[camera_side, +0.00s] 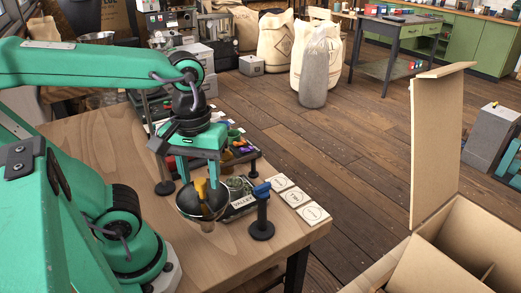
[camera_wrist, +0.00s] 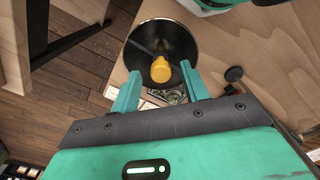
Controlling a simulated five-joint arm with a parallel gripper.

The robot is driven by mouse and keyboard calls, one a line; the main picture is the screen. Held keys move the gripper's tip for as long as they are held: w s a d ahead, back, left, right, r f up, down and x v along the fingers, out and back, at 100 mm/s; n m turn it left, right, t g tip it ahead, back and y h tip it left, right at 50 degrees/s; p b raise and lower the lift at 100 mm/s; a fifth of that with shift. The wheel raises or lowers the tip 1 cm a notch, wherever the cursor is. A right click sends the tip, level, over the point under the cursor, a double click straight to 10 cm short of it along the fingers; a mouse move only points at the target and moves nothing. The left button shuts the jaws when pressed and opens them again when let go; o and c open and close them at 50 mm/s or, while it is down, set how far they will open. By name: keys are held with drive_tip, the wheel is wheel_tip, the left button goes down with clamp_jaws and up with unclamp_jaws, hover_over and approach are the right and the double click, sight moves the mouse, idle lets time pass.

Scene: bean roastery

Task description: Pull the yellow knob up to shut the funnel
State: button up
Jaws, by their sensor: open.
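The yellow knob (camera_side: 201,188) stands up from the middle of the dark round funnel (camera_side: 187,206) near the table's front edge. In the wrist view the knob (camera_wrist: 160,70) shows in front of the funnel's dark bowl (camera_wrist: 160,33). My gripper (camera_side: 199,178) points down over the funnel. Its two teal fingers are apart, and in the wrist view (camera_wrist: 160,69) the knob appears between the fingertips with a gap on each side. The gripper holds nothing. The inside bottom of the funnel is partly hidden.
A post with a blue top (camera_side: 262,196) stands close to the right of the funnel. White marked cards (camera_side: 295,197) lie at the table's right edge. A dark tray with small colourful items is behind the funnel. An open cardboard box (camera_side: 440,245) is off to the right.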

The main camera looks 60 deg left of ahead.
sight(204, 179)
drive_tip(key=shift+r, duration=0.1)
drive_tip(key=shift+r, duration=3.85)
drive_tip(key=shift+w+a+f+m+t, duration=0.15)
drive_tip(key=shift+w+f+m+t, duration=0.3)
drive_tip(key=shift+f+m, duration=0.15)
drive_tip(key=w+a+f+m+t, duration=0.2)
drive_tip(key=w+f+m+t, duration=0.2)
drive_tip(key=m, duration=0.3)
drive_tip(key=shift+w+f+m+t, duration=0.35)
drive_tip(key=shift+w+f+m, duration=0.05)
drive_tip(key=shift+w+f, duration=0.1)
